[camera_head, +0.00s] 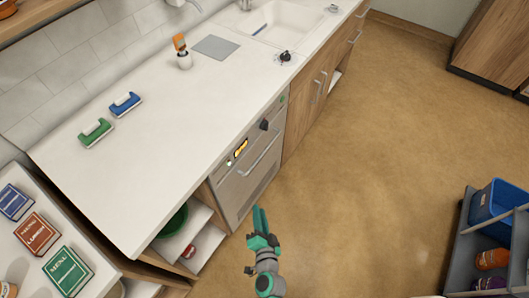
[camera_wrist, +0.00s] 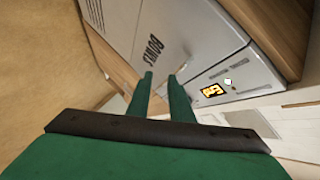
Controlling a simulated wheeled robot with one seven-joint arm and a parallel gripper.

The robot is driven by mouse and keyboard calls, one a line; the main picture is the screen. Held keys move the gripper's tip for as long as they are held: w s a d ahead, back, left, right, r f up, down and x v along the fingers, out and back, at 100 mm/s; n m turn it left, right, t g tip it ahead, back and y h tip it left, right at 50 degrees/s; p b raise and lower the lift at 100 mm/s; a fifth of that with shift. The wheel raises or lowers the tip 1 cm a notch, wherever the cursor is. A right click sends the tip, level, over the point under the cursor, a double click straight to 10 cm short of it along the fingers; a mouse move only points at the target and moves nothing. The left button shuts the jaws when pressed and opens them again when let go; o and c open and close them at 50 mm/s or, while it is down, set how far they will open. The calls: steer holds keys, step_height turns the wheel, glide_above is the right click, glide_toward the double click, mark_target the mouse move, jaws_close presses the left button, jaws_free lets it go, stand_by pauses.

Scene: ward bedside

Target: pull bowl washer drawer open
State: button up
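The bowl washer (camera_head: 241,187) is a grey steel unit under the counter, with a lit yellow display, a dark knob and a bar handle (camera_head: 262,155) across its front. It looks shut. In the wrist view its steel front (camera_wrist: 190,35) shows upside down lettering that seems to read BOWLS, beside the lit display (camera_wrist: 212,90). My gripper (camera_head: 259,215) is in front of the washer's lower left part, apart from the handle. In the wrist view its two green fingers (camera_wrist: 160,78) stand apart with nothing seen between them. I cannot make out the handle clearly there.
The white counter (camera_head: 160,130) runs above the washer. Open shelves with a green bowl (camera_head: 173,221) are left of it, and wooden cabinets (camera_head: 305,110) are right. A grey cart with a blue bin (camera_head: 492,208) stands at far right. The brown floor between is clear.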

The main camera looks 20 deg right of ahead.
mark_target(264, 151)
steer(key=w+d+m, duration=0.1)
steer(key=w+d, duration=0.2)
steer(key=w, duration=0.5)
steer(key=w+d+m+t, duration=0.1)
steer(key=w+d+m, duration=0.1)
steer(key=w, duration=0.6)
steer(key=w+d+r+m, duration=0.1)
steer(key=w+d, duration=0.4)
steer(key=w, duration=0.3)
steer(key=shift+w+m+t, duration=0.2)
steer(key=shift+m+t, duration=0.2)
jaws_close()
